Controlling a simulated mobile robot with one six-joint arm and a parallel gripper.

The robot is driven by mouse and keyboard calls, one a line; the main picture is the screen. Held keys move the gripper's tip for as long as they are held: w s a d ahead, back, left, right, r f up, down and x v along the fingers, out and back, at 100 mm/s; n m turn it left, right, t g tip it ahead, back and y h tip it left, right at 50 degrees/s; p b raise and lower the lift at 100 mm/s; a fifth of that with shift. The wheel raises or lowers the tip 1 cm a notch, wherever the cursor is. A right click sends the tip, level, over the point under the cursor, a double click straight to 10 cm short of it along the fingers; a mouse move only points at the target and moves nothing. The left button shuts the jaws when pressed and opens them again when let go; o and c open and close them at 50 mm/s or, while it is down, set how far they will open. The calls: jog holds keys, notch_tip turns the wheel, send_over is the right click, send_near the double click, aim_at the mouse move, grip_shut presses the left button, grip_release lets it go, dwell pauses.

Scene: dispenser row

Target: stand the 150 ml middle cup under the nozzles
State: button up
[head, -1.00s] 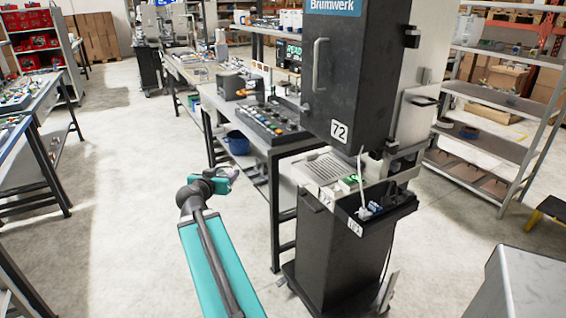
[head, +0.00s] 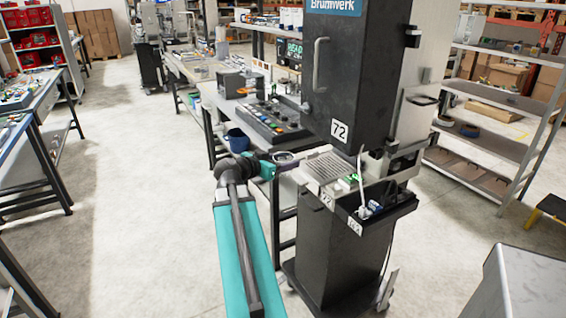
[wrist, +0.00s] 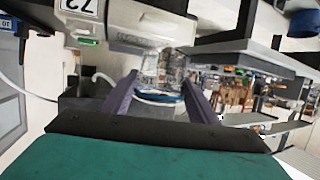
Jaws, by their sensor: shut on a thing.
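My gripper (head: 272,162) is shut on a clear cup (wrist: 160,92), which shows between the two purple fingers in the wrist view (wrist: 160,100). The cup's size marking cannot be read. In the head view the held cup (head: 285,157) is small, just left of the drip grate (head: 328,167) of the dispenser (head: 350,75). The dispenser is a tall black cabinet labelled 72, with a slotted grate below it. The nozzles are hidden behind the cabinet front in the head view, and I cannot make them out in the wrist view.
A workbench with a black control panel (head: 270,122) stands left and behind the dispenser, with a blue bucket (head: 237,140) below. A white cable (head: 361,180) and small coloured items lie right of the grate. A grey box (head: 510,285) stands front right.

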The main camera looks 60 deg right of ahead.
jog(key=shift+s+d, duration=0.1)
jog(key=shift+d, duration=0.1)
jog(key=shift+s+d+f+p, duration=0.15)
jog(key=shift+s+d+p, duration=0.9)
jog(key=shift+d+p, duration=1.25)
jog(key=shift+s+d+f+p, duration=0.15)
jog(key=shift+s+d+p, duration=1.05)
jog(key=shift+d, duration=2.05)
jog(key=shift+s+d+f+p, duration=0.15)
jog(key=shift+s+d+p, duration=0.8)
jog(key=shift+d+p, duration=1.35)
jog(key=shift+d+f+b, duration=0.3)
jog(key=shift+f+b, duration=0.25)
jog(key=shift+b, duration=0.45)
jog(key=shift+d+f+b, duration=0.25)
jog(key=shift+f+b, duration=0.25)
jog(key=shift+b, duration=0.5)
jog(key=shift+f+b, duration=0.65)
jog(key=shift+b, duration=0.55)
jog(key=o, duration=1.1)
jog(key=b+v, duration=0.3)
jog(key=v, duration=1.1)
jog(key=shift+b, duration=0.35)
